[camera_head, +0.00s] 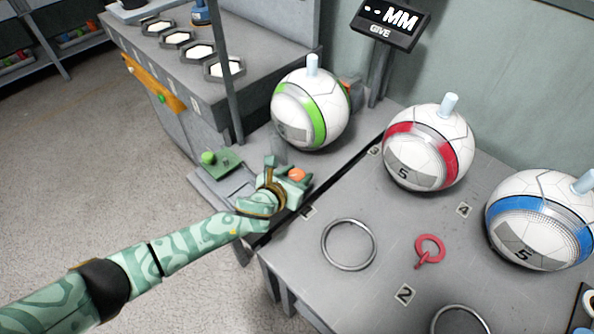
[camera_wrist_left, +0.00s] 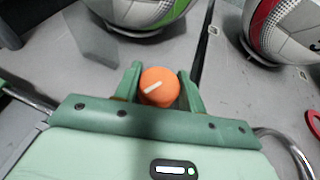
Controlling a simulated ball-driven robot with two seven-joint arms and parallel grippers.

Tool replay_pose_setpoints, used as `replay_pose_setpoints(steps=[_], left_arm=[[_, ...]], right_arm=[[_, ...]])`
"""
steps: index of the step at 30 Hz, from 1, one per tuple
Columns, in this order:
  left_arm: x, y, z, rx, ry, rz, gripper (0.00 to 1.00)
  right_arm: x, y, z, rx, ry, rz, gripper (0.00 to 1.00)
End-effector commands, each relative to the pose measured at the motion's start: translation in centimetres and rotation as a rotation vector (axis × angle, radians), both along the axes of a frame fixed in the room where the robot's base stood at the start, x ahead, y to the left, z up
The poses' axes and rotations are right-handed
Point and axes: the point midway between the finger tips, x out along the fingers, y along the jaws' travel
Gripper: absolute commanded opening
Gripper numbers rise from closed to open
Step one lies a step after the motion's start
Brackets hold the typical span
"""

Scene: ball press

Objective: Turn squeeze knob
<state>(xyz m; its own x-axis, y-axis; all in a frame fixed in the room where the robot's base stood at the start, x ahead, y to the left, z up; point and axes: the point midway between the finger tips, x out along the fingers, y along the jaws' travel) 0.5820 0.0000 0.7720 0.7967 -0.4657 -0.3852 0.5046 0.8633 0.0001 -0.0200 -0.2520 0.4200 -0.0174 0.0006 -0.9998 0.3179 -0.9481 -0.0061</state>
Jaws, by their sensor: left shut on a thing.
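The squeeze knob (camera_wrist_left: 159,87) is a round orange knob with a pale line across its top. It also shows in the head view (camera_head: 297,174), at the front of the grey station below the green-banded ball. My left gripper (camera_wrist_left: 160,86) is shut on the knob, with one green finger on each side of it. In the head view the left gripper (camera_head: 291,172) partly covers the knob's surroundings. The ball with the green band (camera_head: 312,108) sits on the station just behind the knob. My right gripper is not in view.
A red-banded ball (camera_head: 429,147) and a blue-banded ball (camera_head: 541,219) stand on the grey table to the right. A metal ring (camera_head: 348,244) and a red ring tool (camera_head: 429,248) lie there. A green button plate (camera_head: 216,160) is left of the knob. A display (camera_head: 390,22) stands behind.

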Motion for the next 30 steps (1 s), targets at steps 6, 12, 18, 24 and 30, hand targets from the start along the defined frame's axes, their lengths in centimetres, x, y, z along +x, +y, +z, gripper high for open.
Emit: replay_pose_setpoints(steps=[6, 12, 18, 24, 30], left_arm=[[0.3, 0.3, -0.1, 0.008, -0.003, -0.204, 0.18], [0.3, 0.3, -0.5, 0.005, -0.001, -0.380, 0.18], [0.2, 0.2, -0.7, 0.002, 0.001, -0.525, 0.18], [0.2, 0.1, -0.5, 0.000, 0.001, -0.624, 0.18], [0.1, 0.1, -0.3, 0.000, 0.000, -0.675, 0.18]], right_arm=[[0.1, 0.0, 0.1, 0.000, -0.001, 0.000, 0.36], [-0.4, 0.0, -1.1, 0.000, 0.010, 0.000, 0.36], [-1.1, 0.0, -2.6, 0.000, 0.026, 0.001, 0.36], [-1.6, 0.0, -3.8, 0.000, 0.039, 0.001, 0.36], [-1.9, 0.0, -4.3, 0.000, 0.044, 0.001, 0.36]])
